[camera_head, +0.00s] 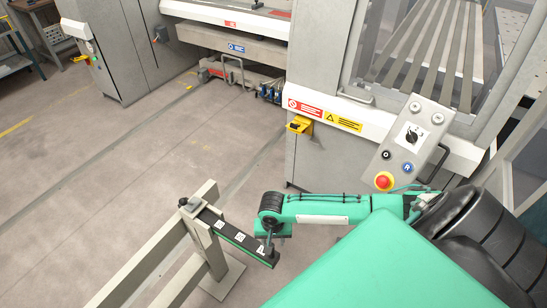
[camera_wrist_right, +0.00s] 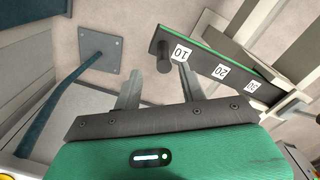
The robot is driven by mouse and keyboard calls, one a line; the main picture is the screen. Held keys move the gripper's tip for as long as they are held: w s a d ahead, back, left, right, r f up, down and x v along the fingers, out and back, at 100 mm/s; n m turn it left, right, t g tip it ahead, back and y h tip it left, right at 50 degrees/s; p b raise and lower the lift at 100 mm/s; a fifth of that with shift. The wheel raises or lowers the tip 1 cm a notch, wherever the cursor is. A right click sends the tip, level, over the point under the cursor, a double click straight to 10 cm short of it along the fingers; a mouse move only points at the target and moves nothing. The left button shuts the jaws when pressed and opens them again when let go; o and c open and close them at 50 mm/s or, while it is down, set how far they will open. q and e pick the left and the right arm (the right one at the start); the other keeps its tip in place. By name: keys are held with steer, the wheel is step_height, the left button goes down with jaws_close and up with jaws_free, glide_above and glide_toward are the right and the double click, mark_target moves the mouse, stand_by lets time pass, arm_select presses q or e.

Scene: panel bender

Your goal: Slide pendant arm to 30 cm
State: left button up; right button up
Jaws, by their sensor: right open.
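The pendant arm is a dark bar (camera_head: 232,236) with a green edge and white number labels. It reaches out from a beige rail post toward my right gripper (camera_head: 269,240). In the right wrist view the bar (camera_wrist_right: 205,62) shows labels 10, 20 and 30, with 10 nearest its free end and 30 near the rail. A dark upright peg (camera_wrist_right: 165,58) stands near that free end. My right gripper (camera_wrist_right: 158,88) is open, its two fingers pointing toward the peg, which appears between their tips; contact cannot be told. My left gripper is not in view.
A beige rail (camera_head: 152,258) runs along the lower left. A control panel (camera_head: 408,140) with a red emergency button stands on the right, before the grey machine (camera_head: 335,160). The floor (camera_head: 110,170) on the left is clear.

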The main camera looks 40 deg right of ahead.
step_height(320, 180, up, 6)
steer(key=b, duration=0.1)
steer(key=shift+r, duration=0.25)
stand_by(0.4)
